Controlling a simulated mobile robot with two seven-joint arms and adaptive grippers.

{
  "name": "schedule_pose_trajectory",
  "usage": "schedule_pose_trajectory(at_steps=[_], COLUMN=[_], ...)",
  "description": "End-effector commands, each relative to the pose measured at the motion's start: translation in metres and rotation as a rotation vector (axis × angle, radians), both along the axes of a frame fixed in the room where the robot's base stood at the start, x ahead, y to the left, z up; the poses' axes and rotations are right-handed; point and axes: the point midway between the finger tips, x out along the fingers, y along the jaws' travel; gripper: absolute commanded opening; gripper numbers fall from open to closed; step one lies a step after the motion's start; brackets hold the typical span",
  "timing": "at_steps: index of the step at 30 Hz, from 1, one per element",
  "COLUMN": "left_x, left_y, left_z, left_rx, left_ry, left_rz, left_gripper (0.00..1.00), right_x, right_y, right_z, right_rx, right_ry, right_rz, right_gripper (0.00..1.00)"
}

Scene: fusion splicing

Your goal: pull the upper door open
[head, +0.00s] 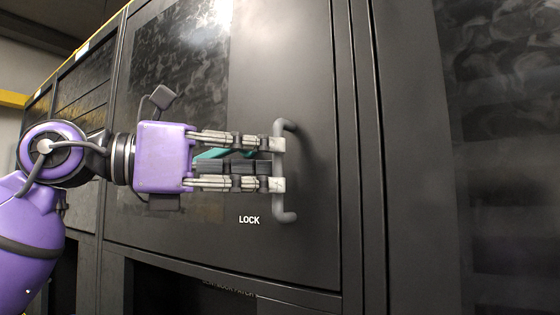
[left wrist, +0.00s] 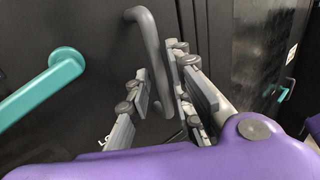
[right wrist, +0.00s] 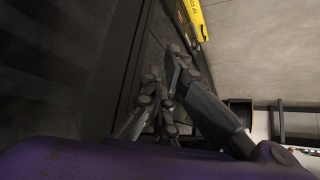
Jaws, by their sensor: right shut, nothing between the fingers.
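The upper door (head: 310,60) is a dark cabinet panel and looks closed, its edge in line with the frame. Its grey, upright bar handle (head: 285,125) is at the right side of the door, beside the word LOCK. My left gripper (head: 278,164) reaches in from the left, its fingertips at the handle. In the left wrist view, the handle (left wrist: 142,28) passes between the fingers of my left gripper (left wrist: 157,90); I cannot tell whether they press on it. My right gripper (right wrist: 165,108) is shut and empty in the right wrist view, away from the handle.
A teal lever (left wrist: 45,85) is on the dark surface near the handle; my left gripper partly covers it in the head view. Below the door is a dark opening (head: 170,290). A dark panel (head: 500,150) stands to the right. A yellow bar (right wrist: 195,18) is near the right arm.

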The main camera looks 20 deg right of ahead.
Motion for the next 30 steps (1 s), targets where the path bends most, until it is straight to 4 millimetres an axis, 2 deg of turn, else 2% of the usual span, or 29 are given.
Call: schedule_pose_trajectory(at_steps=[3, 6, 15, 16, 20, 21, 30], left_x=[0.0, 0.001, 0.002, 0.002, 0.002, 0.002, 0.002], left_y=[-0.016, -0.023, -0.027, -0.027, -0.027, -0.027, -0.026], left_z=[0.002, 0.002, 0.0, 0.0, 0.0, 0.0, 0.0], left_rx=[0.0, -0.001, -0.001, -0.001, -0.001, -0.001, -0.001], left_ry=[-0.001, -0.001, 0.001, 0.001, 0.001, 0.001, 0.001], left_rz=[-0.002, 0.0, 0.0, 0.0, 0.0, 0.0, 0.0], left_gripper=[0.2, 0.2, 0.2, 0.19, 0.02, 0.0, 0.0], right_x=[0.002, 0.002, -0.004, -0.005, -0.005, -0.005, -0.004], right_y=[0.0, -0.001, -0.005, -0.006, -0.009, -0.009, -0.009], right_z=[0.004, 0.004, 0.0, 0.0, -0.001, 0.0, 0.001], right_rx=[0.002, -0.001, -0.009, -0.01, -0.015, -0.017, -0.015], right_ry=[-0.004, -0.003, 0.011, 0.011, 0.012, 0.012, 0.008], right_rz=[0.0, 0.001, 0.005, 0.005, 0.008, 0.008, 0.006], right_gripper=[0.0, 0.0, 0.0, 0.0, 0.0, 0.0, 0.0])
